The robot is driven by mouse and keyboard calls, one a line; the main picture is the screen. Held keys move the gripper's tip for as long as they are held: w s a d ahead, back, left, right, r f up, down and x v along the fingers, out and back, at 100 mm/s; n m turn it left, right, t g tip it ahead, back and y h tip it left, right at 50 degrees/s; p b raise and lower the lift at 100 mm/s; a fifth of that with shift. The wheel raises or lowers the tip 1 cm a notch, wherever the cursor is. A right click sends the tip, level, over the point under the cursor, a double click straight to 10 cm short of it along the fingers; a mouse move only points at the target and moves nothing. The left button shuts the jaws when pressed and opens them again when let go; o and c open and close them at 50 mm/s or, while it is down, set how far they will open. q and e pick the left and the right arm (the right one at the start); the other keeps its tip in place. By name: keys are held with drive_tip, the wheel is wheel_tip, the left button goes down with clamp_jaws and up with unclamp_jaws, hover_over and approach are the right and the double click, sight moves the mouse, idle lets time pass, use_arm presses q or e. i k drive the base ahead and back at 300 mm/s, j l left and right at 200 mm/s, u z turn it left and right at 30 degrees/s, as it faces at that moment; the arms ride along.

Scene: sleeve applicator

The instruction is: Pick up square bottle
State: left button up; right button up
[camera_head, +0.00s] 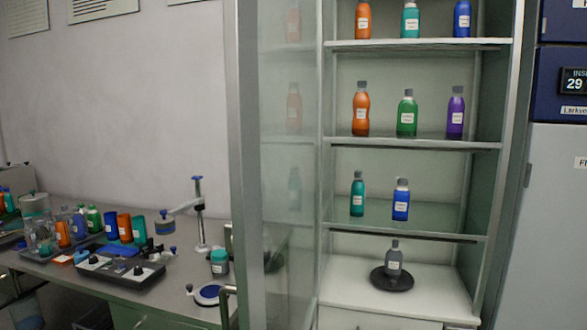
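The cabinet holds several labelled bottles with grey caps. On its lower shelf stand a slim teal bottle (357,198) and a blue bottle (400,205) with straight sides. The middle shelf has an orange waisted bottle (361,115), a green bottle (406,120) and a purple bottle (455,119). A grey bottle (393,262) stands upright on a black round base (392,282) on the white counter. Which one is square in section is hard to tell at this size. Neither of my grippers is in view.
A glass panel with a grey frame (243,180) stands at the cabinet's left side. The left workbench (180,300) carries bottles, a black control box (120,271) and a clamp stand (199,220). A blue and grey unit (560,190) stands right.

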sight(410, 28)
drive_tip(key=j+z, duration=0.3)
drive_tip(key=j, duration=0.4)
drive_tip(key=j+z, duration=0.3)
drive_tip(key=j, duration=0.35)
drive_tip(key=k+j+z, duration=0.25)
drive_tip(key=j, duration=0.4)
drive_tip(key=i+l, duration=0.3)
drive_tip(key=l, duration=0.25)
drive_tip(key=i+l+u, duration=0.15)
drive_tip(key=l, duration=0.25)
drive_tip(key=i+l+u, duration=0.1)
drive_tip(key=l, duration=0.3)
drive_tip(key=i+l+u, duration=0.15)
drive_tip(key=l, duration=0.25)
drive_tip(key=i+l+u, duration=0.1)
drive_tip(key=l, duration=0.3)
drive_tip(key=i+l+u, duration=0.15)
drive_tip(key=l, duration=0.3)
drive_tip(key=i+l+u, duration=0.15)
drive_tip(key=i+l, duration=0.25)
drive_tip(key=i, duration=0.2)
drive_tip(key=i+l+u, duration=0.15)
drive_tip(key=i+l, duration=0.3)
drive_tip(key=i, duration=0.15)
